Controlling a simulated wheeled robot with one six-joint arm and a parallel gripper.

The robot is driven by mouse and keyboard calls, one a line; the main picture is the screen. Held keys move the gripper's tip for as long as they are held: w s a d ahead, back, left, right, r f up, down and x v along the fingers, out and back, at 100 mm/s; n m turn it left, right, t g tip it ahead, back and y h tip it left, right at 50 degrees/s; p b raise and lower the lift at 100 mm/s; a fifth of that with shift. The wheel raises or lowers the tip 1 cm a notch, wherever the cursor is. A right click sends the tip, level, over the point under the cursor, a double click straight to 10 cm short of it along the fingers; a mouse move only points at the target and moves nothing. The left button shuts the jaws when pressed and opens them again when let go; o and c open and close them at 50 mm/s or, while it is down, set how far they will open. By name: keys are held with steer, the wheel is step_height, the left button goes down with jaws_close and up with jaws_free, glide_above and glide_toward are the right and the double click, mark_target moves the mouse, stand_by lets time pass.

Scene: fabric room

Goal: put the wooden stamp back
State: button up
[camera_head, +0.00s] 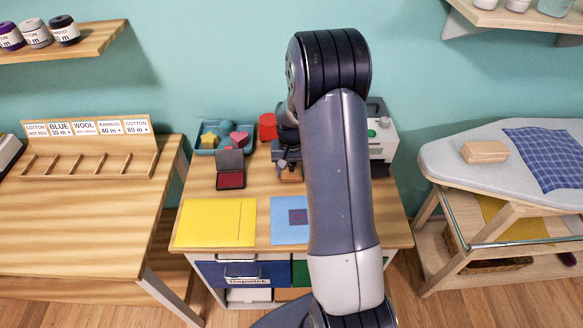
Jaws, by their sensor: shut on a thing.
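My gripper (288,163) is over the back middle of the wooden worktable (250,238), partly hidden by my arm. It is shut on a small wooden piece, seemingly the wooden stamp (291,174), which shows just below the fingers. I cannot tell whether the stamp touches the tabletop. An open red ink pad (231,180) lies to its left.
A yellow sheet (215,222) lies front left. A teal tray (208,151) of coloured shapes and a red block (267,127) stand behind. A white machine (384,142) is at right, partly hidden. An ironing board (450,158) with a wooden block (485,151) stands farther right.

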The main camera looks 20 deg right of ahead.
steer(key=shift+f, duration=0.15)
steer(key=o, duration=1)
steer(key=r, duration=1.2)
steer(key=shift+s+a+r, duration=0.1)
steer(key=shift+s+r, duration=0.1)
